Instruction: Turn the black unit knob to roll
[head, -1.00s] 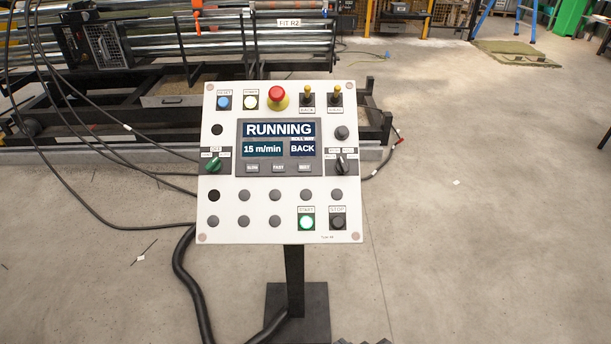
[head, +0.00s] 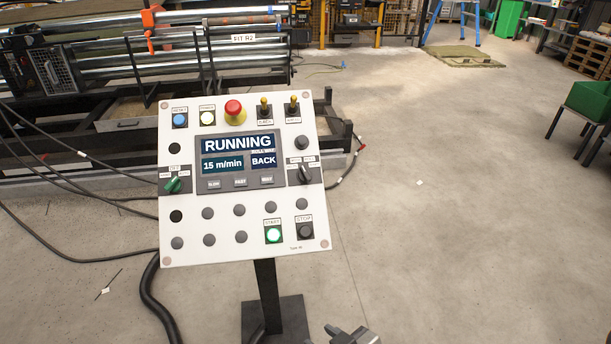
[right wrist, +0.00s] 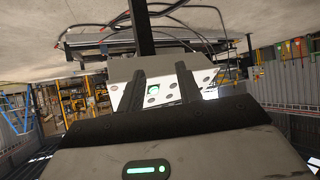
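The black unit knob (head: 305,173) sits on a dark label plate at the right side of the white control panel (head: 240,249). Its pointer is close to upright; its small labels are too blurred to read. My right gripper (head: 350,336) shows only in part at the bottom edge of the head view, below the panel and well away from the knob. In the right wrist view, the right gripper (right wrist: 160,70) has its two fingers apart with nothing between them. The panel (right wrist: 205,78) is beyond the fingers, partly hidden by them. My left gripper is out of view.
A green knob (head: 173,185) is at the panel's left. The screen (head: 238,153) reads RUNNING, 15 m/min and BACK. A red emergency button (head: 234,110) and toggles are on top; a lit green START button (head: 273,235) and black STOP button (head: 305,231) are below. A roller machine (head: 150,70) stands behind.

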